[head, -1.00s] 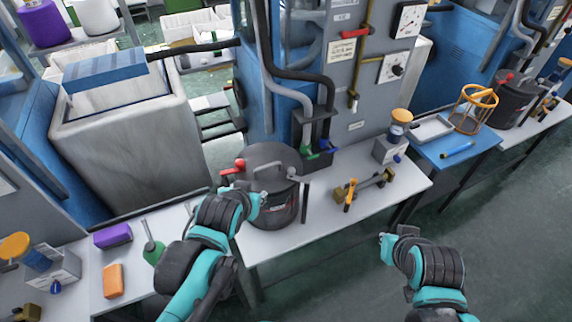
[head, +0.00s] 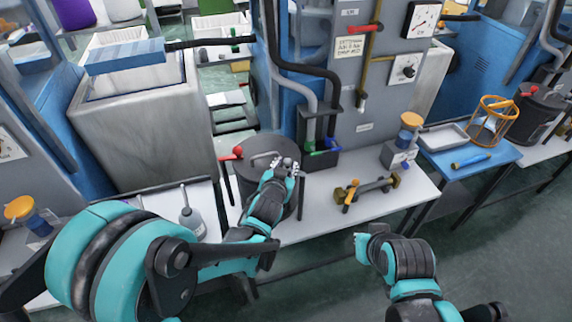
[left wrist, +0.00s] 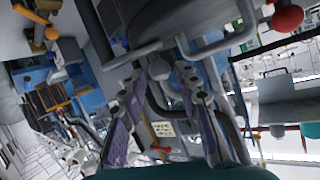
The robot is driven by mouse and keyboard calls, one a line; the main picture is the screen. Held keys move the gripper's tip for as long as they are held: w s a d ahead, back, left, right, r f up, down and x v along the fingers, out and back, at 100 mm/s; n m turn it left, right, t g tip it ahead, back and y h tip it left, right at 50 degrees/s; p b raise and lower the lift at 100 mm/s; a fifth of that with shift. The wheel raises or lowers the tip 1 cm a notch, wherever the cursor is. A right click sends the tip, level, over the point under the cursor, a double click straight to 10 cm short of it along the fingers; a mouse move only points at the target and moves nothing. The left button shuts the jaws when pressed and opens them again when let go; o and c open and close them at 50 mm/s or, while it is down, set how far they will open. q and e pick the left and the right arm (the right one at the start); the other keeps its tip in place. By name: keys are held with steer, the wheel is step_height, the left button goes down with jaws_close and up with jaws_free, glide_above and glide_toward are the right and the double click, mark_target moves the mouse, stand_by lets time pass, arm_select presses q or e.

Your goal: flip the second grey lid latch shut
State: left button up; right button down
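A dark round pot (head: 243,187) with a flat dark lid (head: 272,148) stands on the white bench. A red knob (head: 237,151) sits at the lid's left edge; a red ball also shows in the left wrist view (left wrist: 287,18). A grey bent bar (head: 264,156) shows on the lid. In the left wrist view, grey bars (left wrist: 225,46) run along the pot's rim. My left gripper (head: 290,165) is at the lid's near right edge, its fingers apart; contact is unclear. It hides part of the pot and any latch there. My right gripper (head: 362,245) hangs in front of the bench.
A brass valve fitting (head: 370,190) lies on the bench, right of the pot. A dark holder with green and blue handles (head: 320,150) stands close behind the pot. Bare bench shows in front of the fitting.

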mark_target(287, 162)
arm_select(q)
steer(key=shift+b+x, duration=0.4)
steer(key=shift+x, duration=1.4)
jaws_close()
steer(key=shift+f+m+h, duration=0.1)
steer(key=shift+m+h, duration=0.2)
steer(key=shift+w+h, duration=0.1)
steer(key=shift+h, duration=0.2)
steer(key=shift+w+d+m+g+h, duration=0.2)
steer(key=shift+m+g+h, duration=0.2)
steer(key=shift+m+h, duration=0.15)
steer(key=shift+d+m, duration=0.1)
steer(key=shift+m, duration=0.15)
